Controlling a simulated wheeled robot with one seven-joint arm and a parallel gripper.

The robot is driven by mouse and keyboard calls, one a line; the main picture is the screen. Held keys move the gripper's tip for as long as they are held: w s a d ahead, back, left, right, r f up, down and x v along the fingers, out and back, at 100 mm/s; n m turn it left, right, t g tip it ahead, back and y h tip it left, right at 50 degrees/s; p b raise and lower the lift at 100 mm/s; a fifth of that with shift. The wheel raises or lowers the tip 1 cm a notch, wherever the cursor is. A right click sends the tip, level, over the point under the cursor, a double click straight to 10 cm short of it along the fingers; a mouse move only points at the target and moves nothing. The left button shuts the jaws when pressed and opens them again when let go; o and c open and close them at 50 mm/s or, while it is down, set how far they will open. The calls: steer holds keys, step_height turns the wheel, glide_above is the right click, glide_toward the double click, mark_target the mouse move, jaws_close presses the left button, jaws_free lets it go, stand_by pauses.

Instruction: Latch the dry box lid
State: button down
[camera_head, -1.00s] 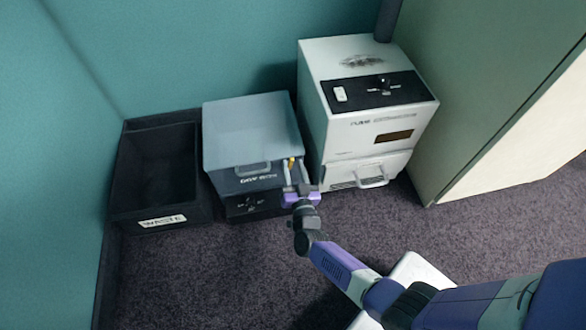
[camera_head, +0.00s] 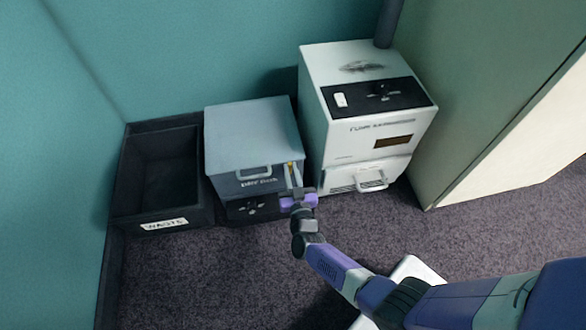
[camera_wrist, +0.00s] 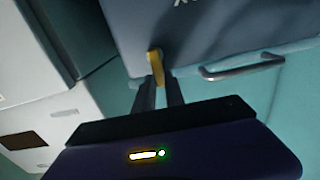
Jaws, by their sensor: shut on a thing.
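The dry box (camera_head: 262,183) stands on the floor with its grey-blue lid (camera_head: 250,132) lying down over it and a metal handle (camera_head: 254,173) at the front. A small yellow latch (camera_head: 290,165) sits at the lid's right front edge. In the wrist view the yellow latch (camera_wrist: 155,66) is at the tips of my gripper (camera_wrist: 160,84), left of the handle (camera_wrist: 243,67). My gripper (camera_head: 294,172) is shut on the latch, reaching in from the front right. The fingers hide part of the latch.
A white machine (camera_head: 368,135) with a front handle stands close on the right of the dry box. A black waste bin (camera_head: 150,222) stands on the left. The teal wall is behind. Grey carpet (camera_head: 200,285) in front is clear.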

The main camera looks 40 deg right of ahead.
steer(key=shift+a, duration=0.1)
steer(key=c, duration=1.4)
jaws_free()
steer(key=p+v, duration=0.3)
steer(key=v, duration=0.5)
steer(key=shift+w+f, duration=0.1)
